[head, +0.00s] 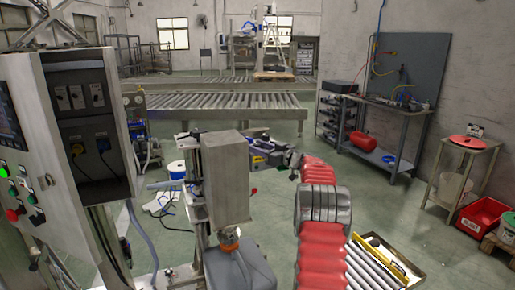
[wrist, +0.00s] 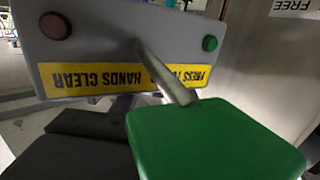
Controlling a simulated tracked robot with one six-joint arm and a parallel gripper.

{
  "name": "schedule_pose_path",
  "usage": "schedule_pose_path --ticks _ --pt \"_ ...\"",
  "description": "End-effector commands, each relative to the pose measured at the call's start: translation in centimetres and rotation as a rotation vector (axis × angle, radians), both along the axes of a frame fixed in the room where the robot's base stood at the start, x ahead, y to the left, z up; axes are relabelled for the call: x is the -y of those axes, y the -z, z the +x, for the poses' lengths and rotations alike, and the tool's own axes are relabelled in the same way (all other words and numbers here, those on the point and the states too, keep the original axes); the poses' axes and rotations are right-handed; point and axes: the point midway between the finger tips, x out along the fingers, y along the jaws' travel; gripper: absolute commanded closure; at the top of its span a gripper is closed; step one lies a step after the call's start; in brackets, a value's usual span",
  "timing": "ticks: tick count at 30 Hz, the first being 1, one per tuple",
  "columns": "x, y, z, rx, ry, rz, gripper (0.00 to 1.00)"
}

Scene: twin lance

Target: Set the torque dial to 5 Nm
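I cannot make out a torque dial in either view. In the head view my red-sleeved arm reaches away from me, and my gripper (head: 294,162) is small at its far end, beside a grey machine with a yellow label (head: 262,159). The wrist view shows a grey panel (wrist: 110,40) close up, with a red button (wrist: 55,26), a green button (wrist: 210,43) and an upside-down yellow label (wrist: 95,77) reading HANDS CLEAR. A metal rod (wrist: 165,75) crosses the panel. Whether my fingers are open or shut is unclear.
A large green block (wrist: 215,140) and a dark block fill the wrist view's lower part. In the head view a control cabinet (head: 70,110) stands left, a grey column (head: 226,175) centre, a workbench (head: 385,125) right.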

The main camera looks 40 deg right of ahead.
Motion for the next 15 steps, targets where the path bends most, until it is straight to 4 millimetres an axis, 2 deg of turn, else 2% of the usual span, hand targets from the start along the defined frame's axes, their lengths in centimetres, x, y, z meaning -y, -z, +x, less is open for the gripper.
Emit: schedule_pose_path --ticks 2,15 --pt "-0.01 -0.01 0.0 0.0 0.0 0.0 0.65" --pt "-0.02 0.0 -0.01 0.0 0.0 0.0 0.96"
